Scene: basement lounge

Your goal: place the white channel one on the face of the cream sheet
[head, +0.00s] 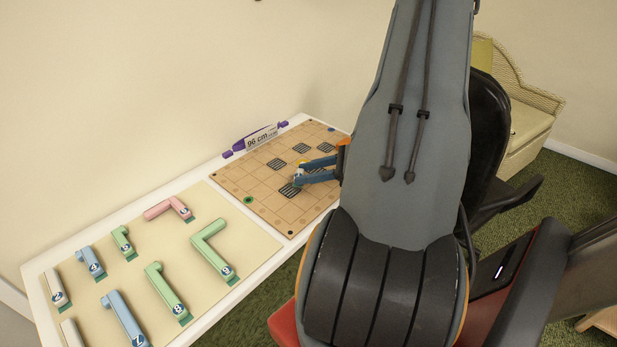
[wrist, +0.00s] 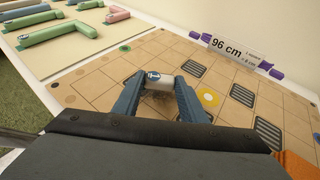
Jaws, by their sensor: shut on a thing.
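My gripper (wrist: 165,98) is shut on a short white channel piece (wrist: 160,80) with a blue round mark, over the tan gridded board. In the head view my gripper (head: 300,174) is at the board's middle; the piece is small and partly hidden there. I cannot tell whether the piece touches the board. The cream sheet (head: 215,290) lies to the left on the white table and carries several coloured channel pieces. Its edge also shows at the upper left of the wrist view (wrist: 68,67). Two other whitish pieces (head: 56,288) lie at the sheet's left end.
The gridded board (head: 255,187) has dark slatted squares and a yellow square (wrist: 208,97). A "96 cm" sign with purple ends (head: 262,137) stands at its back edge. Green (head: 208,243), blue (head: 122,318) and pink (head: 168,207) pieces occupy the sheet, with bare cream between them. A black chair (head: 492,130) stands right.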

